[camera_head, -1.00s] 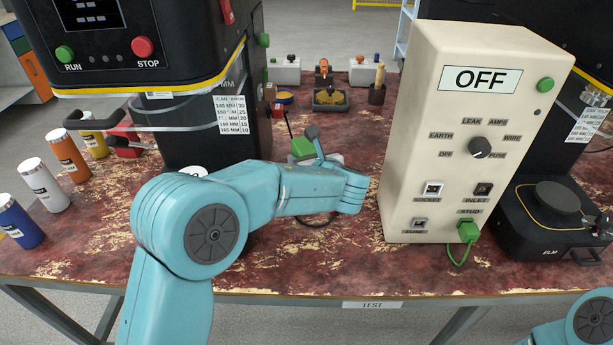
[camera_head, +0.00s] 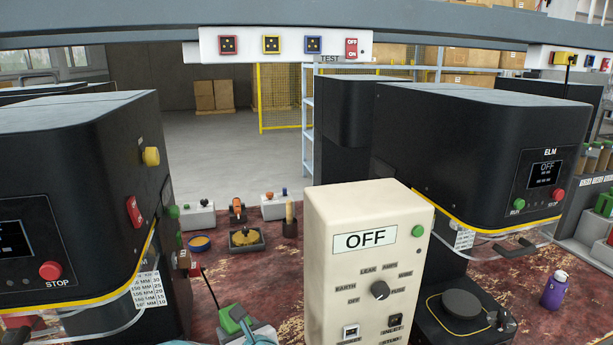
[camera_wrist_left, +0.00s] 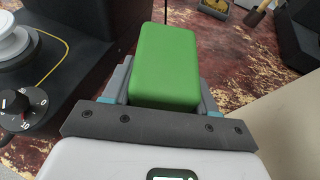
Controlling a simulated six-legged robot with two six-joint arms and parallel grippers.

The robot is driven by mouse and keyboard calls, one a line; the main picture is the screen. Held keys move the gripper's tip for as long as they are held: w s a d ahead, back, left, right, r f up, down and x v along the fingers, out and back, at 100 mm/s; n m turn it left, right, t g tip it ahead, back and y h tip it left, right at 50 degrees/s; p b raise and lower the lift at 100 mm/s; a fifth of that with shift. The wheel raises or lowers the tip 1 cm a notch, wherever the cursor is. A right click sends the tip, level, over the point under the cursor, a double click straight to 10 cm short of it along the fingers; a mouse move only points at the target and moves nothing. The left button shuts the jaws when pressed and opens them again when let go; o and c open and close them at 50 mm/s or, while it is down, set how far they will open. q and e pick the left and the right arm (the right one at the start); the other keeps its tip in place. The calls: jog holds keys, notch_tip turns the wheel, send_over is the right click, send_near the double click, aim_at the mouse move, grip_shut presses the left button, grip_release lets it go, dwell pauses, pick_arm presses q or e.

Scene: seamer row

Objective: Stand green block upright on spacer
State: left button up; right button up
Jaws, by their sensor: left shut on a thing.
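The green block (camera_head: 231,317) shows at the bottom of the head view, left of the cream tester. In the left wrist view the green block (camera_wrist_left: 166,66) fills the space between the fingers. My left gripper (camera_head: 244,326) is shut on it; the fingers also show in the wrist view (camera_wrist_left: 165,92), one on each side. A thin dark rod or cord runs up beside the block. I cannot tell whether the block touches the table. I cannot make out the spacer in either view. My right gripper is out of view.
The cream tester (camera_head: 364,270) reading OFF stands right of the block. A black seamer (camera_head: 95,190) stands left and another (camera_head: 480,150) right. A purple bottle (camera_head: 553,290) stands far right.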

pick_arm(q)
jog(key=s+a+f+p, duration=0.1)
jog(key=s+a+f, duration=0.1)
jog(key=s, duration=0.5)
jog(key=s+a+f+m+h+p, duration=0.1)
jog(key=s+f, duration=0.3)
jog(key=s, duration=0.4)
jog(key=shift+a+f+t, duration=0.3)
jog(key=shift+a, duration=0.25)
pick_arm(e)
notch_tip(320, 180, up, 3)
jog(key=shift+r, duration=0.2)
pick_arm(q)
jog(key=shift+f, duration=0.1)
